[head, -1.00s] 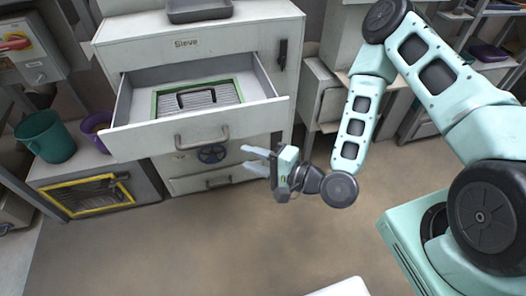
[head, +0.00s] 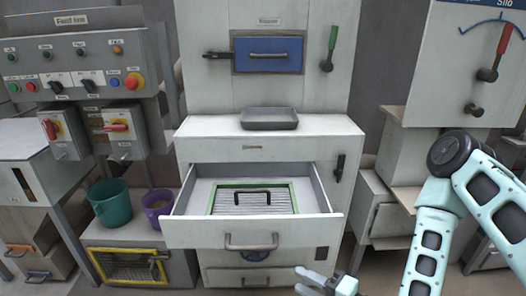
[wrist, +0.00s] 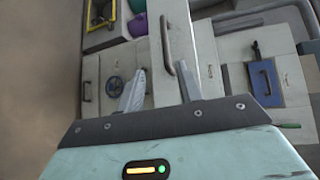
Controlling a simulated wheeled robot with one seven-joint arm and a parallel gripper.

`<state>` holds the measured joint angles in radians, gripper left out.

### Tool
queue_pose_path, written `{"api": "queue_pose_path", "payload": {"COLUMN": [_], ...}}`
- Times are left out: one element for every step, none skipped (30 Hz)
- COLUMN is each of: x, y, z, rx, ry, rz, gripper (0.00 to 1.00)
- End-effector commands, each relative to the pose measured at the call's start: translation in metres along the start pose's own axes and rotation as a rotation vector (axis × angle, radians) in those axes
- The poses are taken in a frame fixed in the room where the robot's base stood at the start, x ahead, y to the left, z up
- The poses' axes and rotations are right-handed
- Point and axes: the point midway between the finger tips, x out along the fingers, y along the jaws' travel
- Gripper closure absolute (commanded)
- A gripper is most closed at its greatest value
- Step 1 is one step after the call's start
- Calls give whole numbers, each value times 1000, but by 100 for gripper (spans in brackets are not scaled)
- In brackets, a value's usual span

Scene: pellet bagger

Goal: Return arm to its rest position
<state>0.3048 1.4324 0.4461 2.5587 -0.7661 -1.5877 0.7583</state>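My gripper (head: 302,281) is at the bottom edge of the head view, in front of the sieve cabinet and below the right part of its pulled-out drawer (head: 190,235). Its two fingers are apart with nothing between them. In the wrist view my gripper (wrist: 160,85) also shows open and empty, with the drawer front and handle beyond the fingers. My arm is bent at the right of the head view; its lower end runs out of the picture.
The open drawer holds a green-framed sieve screen (head: 225,207) with a black handle. A grey tray (head: 270,119) stands on the cabinet top. A teal bucket (head: 111,204) and purple bucket (head: 157,204) stand at left, above a yellow-framed hatch (head: 128,266). Control boxes hang at upper left.

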Motion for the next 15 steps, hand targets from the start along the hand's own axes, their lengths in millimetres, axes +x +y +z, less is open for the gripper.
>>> {"api": "queue_pose_path", "payload": {"x": [4,6,10,12,13,15,16,16,15,14,13,11,9,7,3], "y": [-2,-2,-1,-1,0,0,0,0,-1,-2,-3,-6,-9,-12,-18], "z": [3,5,9,11,12,15,16,17,18,18,18,18,17,17,17], "rx": [-61,-102,-167,-219,-276,-351,-406,-460,-528,-577,-625,-688,-731,-775,-829], "ry": [-37,-62,-102,-132,-164,-206,-236,-265,-302,-327,-352,-383,-406,-428,-456], "rz": [32,59,102,138,176,229,268,306,359,397,435,485,522,557,604], "gripper": [64,64,64,64,64,64,64,64,64,64,64,64,64,64,64]}}
